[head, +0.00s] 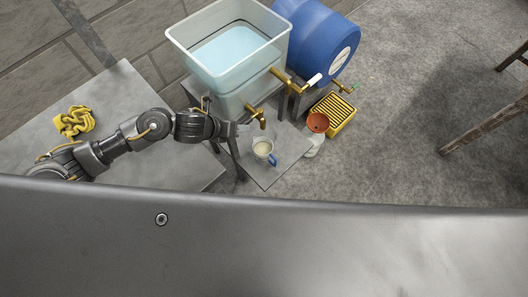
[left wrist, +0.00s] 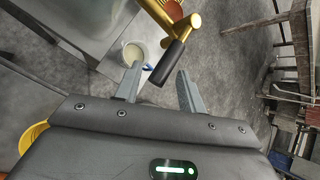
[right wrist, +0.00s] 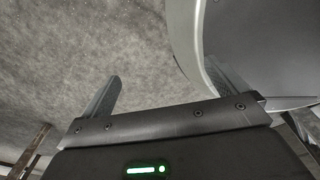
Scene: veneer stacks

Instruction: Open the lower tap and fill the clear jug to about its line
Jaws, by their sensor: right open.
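A clear tank (head: 205,68) of water stands at the back with a brass tap with a white handle (head: 292,82). The lower brass tap (head: 258,113) is below it; a brass tap with a black lever (left wrist: 172,62) is large in the left wrist view. The jug (head: 262,147), with a blue handle and a pale inside, stands on a grey stand below; it also shows in the left wrist view (left wrist: 133,53). Its line and level cannot be made out. My left gripper (left wrist: 157,78) is open, the lever's end between or just beyond its fingertips. My right gripper (right wrist: 172,75) is open and empty over the floor.
A blue barrel (head: 308,35) with a green-handled tap lies at the back right. A yellow crate (head: 345,120) and an orange funnel-like piece (head: 317,122) are beside the stand. A yellow cloth (head: 74,121) lies on the left table. Open floor is at the right.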

